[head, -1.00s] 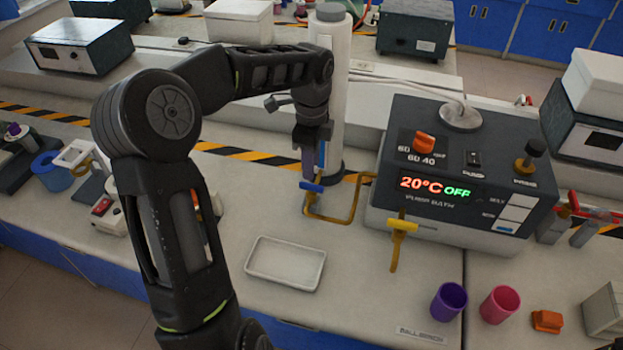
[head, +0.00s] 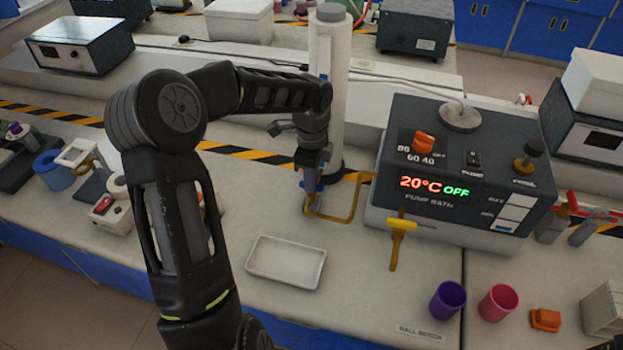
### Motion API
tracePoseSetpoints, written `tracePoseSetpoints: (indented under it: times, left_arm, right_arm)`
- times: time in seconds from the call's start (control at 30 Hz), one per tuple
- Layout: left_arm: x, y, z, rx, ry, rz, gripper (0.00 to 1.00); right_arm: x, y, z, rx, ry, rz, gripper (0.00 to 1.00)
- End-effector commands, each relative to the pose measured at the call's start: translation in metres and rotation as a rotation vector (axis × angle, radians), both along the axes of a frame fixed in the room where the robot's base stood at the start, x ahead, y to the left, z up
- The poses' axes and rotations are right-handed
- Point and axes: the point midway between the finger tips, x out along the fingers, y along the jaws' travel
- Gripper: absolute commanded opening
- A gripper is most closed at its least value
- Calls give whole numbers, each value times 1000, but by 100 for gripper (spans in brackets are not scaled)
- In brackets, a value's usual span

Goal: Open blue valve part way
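The blue valve (head: 318,187) sits on the yellow pipe (head: 345,214) left of the pump bath (head: 450,190). Only a little of its blue handle shows, as my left gripper (head: 309,182) points down right at it and covers most of it. I cannot tell whether the fingers touch or clasp the handle. A valve with a yellow handle (head: 403,224) stands on the front of the bath. The bath display reads 20°C OFF. My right gripper is not in view.
A white tray (head: 285,282) lies in front of the valve. A tall white cylinder (head: 329,100) stands close behind my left gripper. A purple cup (head: 448,300) and a pink cup (head: 499,303) are at the front right. The bench around the tray is clear.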

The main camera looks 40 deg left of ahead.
Motion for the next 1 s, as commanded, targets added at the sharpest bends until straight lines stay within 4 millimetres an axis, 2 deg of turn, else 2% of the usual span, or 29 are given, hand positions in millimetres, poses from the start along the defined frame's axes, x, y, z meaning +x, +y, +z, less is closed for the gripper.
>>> tracePoseSetpoints:
  times: [0.17,0.73,1.0]
  left_arm:
    - [0,0,0,0,0,0,0]
    - [0,0,0,0,-1,10,0]
    - [1,0,0,1,-2,96,0]
  right_arm:
    - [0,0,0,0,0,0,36]
    - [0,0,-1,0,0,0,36]
    - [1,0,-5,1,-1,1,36]
